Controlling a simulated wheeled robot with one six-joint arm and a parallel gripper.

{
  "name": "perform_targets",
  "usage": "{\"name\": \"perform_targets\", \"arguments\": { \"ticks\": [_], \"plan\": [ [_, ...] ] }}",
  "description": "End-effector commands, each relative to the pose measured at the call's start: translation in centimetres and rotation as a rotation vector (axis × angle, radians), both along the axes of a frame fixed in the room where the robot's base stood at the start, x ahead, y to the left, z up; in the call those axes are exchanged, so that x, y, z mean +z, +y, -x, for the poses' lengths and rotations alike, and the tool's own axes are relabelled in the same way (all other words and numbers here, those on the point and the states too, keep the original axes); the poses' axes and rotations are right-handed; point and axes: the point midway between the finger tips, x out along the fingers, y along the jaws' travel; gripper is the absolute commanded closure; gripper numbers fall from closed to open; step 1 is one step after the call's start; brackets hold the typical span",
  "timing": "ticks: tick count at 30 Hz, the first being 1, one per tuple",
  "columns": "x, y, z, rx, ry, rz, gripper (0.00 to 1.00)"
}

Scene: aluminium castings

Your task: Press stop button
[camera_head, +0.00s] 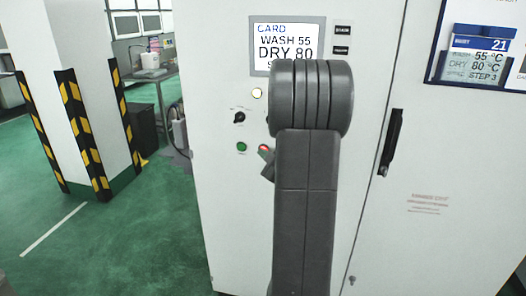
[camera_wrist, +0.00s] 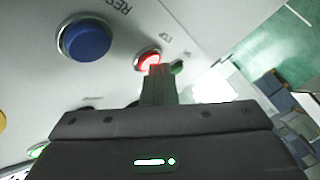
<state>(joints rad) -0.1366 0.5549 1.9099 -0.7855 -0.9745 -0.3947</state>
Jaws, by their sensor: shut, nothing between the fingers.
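The red button (camera_wrist: 147,58), lit, sits on the pale cabinet panel in the wrist view. In the head view a small part of the red button (camera_head: 264,147) shows beside my arm. My gripper (camera_wrist: 158,69) is shut and empty. Its fingertips overlap the lower right edge of the red button in the wrist view; I cannot tell whether they touch it. In the head view my gripper (camera_head: 266,156) shows just below the red button, partly hidden by my arm.
A blue button (camera_wrist: 85,40) marked RESET is left of the red one in the wrist view. A green button (camera_head: 242,147) and a black knob (camera_head: 239,117) are on the cabinet (camera_head: 225,200). A screen (camera_head: 287,45) is above. Green floor lies open at left.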

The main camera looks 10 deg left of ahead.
Motion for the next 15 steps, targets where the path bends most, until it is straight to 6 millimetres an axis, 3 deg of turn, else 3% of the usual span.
{"name": "perform_targets", "arguments": {
  "ticks": [15],
  "plan": [
    [0.0,0.0,1.5,0.0,0.0,0.0,1.0]
  ]
}}
